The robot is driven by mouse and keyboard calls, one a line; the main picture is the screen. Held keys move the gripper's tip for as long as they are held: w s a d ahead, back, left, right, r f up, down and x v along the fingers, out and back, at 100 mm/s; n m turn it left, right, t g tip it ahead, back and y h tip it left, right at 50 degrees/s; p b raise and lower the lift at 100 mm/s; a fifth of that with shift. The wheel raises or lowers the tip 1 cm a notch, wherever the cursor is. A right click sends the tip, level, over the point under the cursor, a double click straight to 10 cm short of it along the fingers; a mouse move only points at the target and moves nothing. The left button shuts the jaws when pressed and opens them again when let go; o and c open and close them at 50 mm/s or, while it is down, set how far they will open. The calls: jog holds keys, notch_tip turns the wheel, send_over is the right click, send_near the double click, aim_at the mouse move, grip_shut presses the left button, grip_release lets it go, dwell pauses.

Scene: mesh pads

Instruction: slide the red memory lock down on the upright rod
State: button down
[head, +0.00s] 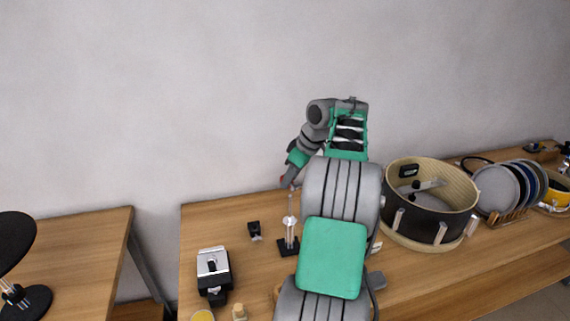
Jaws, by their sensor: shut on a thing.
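The upright rod (291,205) is thin and rises from a black square base (288,248) on the wooden table. A pale, clear piece sits around the rod partway up. My gripper (289,184) is at the top end of the rod, reached from above and behind by my arm. A small red patch at the gripper, which looks like the red memory lock (283,180), shows at its left side. The gripper is shut on it. The fingers are too small to make out, and I cannot tell whether the lock is around the rod.
A black-and-silver device (213,272) and a small black block (254,231) stand left of the rod. A snare drum (412,222) and a rack of plates (498,188) stand to the right. My arm hides the table's middle. A separate table is at left.

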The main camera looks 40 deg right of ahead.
jog(key=shift+s+d, duration=0.25)
jog(key=shift+d, duration=0.15)
jog(key=b, duration=1.2)
send_near(294, 221)
jog(key=shift+w+a+r+x, duration=0.1)
jog(key=shift+w+x, duration=0.1)
jog(key=shift+x, duration=0.9)
jog(key=shift+w+a+r+x, duration=0.1)
jog(key=shift+w+x, duration=0.1)
jog(key=shift+x, duration=0.85)
jog(key=shift+w+a+r+x, duration=0.1)
jog(key=shift+w+x, duration=0.15)
jog(key=shift+x, duration=0.85)
jog(key=c, duration=0.9)
grip_release()
